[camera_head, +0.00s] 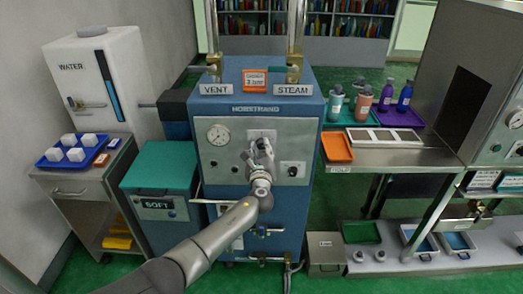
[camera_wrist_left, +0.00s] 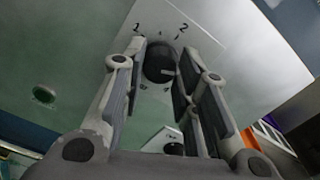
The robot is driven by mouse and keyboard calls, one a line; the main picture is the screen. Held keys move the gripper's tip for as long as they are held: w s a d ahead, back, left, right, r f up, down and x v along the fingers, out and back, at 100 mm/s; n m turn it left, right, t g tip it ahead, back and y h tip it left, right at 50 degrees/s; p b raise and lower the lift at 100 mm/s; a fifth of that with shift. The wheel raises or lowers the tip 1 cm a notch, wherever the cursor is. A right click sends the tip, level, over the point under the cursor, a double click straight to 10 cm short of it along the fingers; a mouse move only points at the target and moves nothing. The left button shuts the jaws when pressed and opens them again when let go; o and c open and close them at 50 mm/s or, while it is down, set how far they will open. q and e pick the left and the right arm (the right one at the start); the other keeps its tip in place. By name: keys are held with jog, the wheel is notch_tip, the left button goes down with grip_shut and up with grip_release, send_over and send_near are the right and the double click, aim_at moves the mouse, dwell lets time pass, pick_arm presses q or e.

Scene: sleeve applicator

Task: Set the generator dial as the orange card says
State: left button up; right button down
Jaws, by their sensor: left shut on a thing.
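The blue generator (camera_head: 310,150) stands in the middle, with a grey front panel. Its dial, a black knob (camera_wrist_left: 160,62), shows in the left wrist view on a pale plate marked 1 and 2. A pale mark shows on the knob, but I cannot read its setting surely. My left gripper (camera_head: 261,148) is at the dial, its fingers shut on either side of the knob, and hides most of it in the head view. The orange card (camera_head: 254,79) is on top of the generator, between the VENT and STEAM labels; its print is too small to read surely. My right gripper is out of view.
A round gauge (camera_head: 218,135) and a small black knob (camera_head: 292,171) flank the dial. The VENT label (camera_head: 216,89) and STEAM label (camera_head: 293,90) are above. A teal-lidded SOFT bin (camera_head: 160,172) stands left; a bench with an orange tray (camera_head: 337,147) stands right.

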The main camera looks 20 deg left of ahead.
pick_arm(q)
jog(key=shift+f, duration=0.15)
jog(key=o, duration=1.1)
jog(key=shift+c, duration=0.2)
jog(key=v, duration=1.2)
